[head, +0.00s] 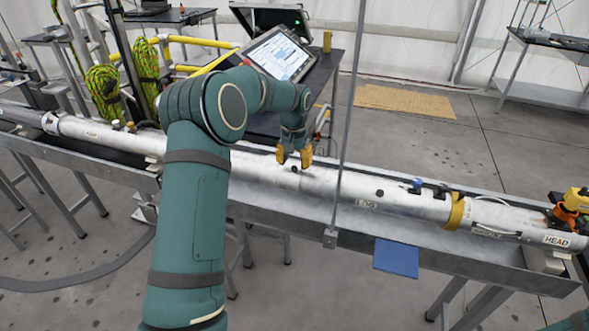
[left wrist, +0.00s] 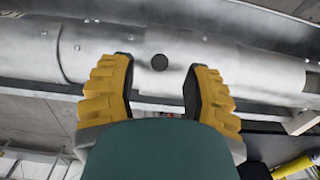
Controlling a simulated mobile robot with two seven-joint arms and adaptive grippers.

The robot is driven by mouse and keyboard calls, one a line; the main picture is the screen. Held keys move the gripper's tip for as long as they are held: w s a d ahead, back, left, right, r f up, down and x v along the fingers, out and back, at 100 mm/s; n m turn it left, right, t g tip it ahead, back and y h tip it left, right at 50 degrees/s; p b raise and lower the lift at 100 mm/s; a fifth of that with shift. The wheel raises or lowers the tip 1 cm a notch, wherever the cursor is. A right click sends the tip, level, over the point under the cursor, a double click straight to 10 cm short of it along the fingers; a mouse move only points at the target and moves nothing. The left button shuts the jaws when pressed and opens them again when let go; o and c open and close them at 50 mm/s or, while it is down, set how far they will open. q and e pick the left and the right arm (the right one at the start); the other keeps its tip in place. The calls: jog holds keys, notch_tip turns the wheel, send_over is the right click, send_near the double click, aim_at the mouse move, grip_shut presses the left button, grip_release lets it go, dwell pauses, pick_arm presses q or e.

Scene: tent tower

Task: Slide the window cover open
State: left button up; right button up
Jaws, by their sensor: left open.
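The long silver tube (head: 350,190) lies across the head view in a metal trough. A small dark round knob or hole (left wrist: 159,62) shows on the tube in the left wrist view. I cannot make out a clear outline of the window cover. My left gripper (head: 294,158) has yellow fingers and is over the middle of the tube, pointing down. In the left wrist view the left gripper (left wrist: 158,72) is open, with the dark round spot between its two fingertips and nothing held. Whether the fingers touch the tube cannot be told. My right gripper is not in view.
A thin grey upright pole (head: 349,110) stands in front of the tube, right of my gripper. A blue flap (head: 396,258) hangs at the trough's front edge. A tablet in a case (head: 280,52) sits on a table behind. An orange-yellow tool (head: 570,207) is near the HEAD end.

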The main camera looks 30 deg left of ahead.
pick_arm(q)
jog(key=shift+f, duration=1.4)
grip_shut()
